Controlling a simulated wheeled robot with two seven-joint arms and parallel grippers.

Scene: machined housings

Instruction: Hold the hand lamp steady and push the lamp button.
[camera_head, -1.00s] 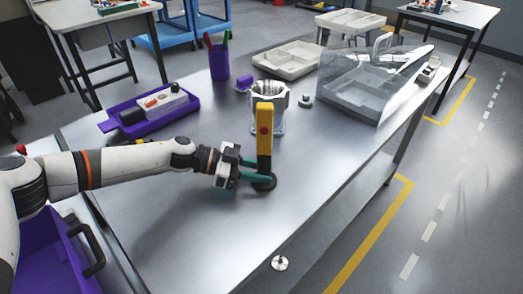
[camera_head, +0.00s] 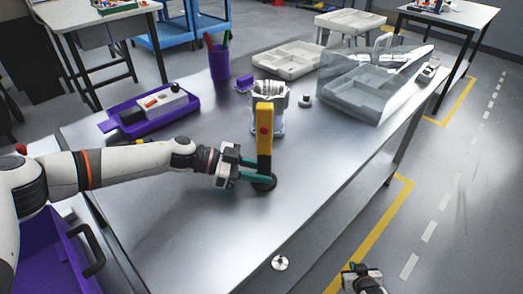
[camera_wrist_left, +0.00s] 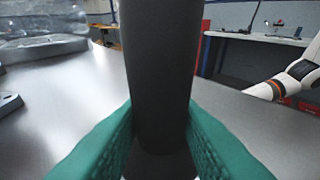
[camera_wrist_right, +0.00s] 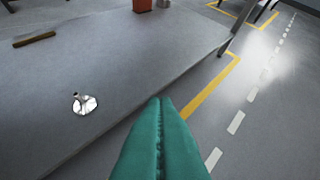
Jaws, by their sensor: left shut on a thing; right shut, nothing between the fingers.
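The hand lamp (camera_head: 264,128) stands upright on the metal table, with a yellow upper body, a dark lower handle and a round dark base (camera_head: 264,184). A red button (camera_head: 264,130) shows on its yellow side. My left gripper (camera_head: 258,178) is shut on the dark lower handle, just above the base. In the left wrist view the dark handle (camera_wrist_left: 155,70) stands between the green fingers. My right gripper (camera_head: 362,272) is off the table's front edge at the bottom, away from the lamp. Its green fingers (camera_wrist_right: 160,105) are shut and empty.
A machined housing (camera_head: 270,95) stands right behind the lamp. A purple tray (camera_head: 150,122) lies to the left, a clear bin (camera_head: 345,95) to the right. A small shiny metal part (camera_head: 280,263) lies near the front edge. The table between it and the lamp is clear.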

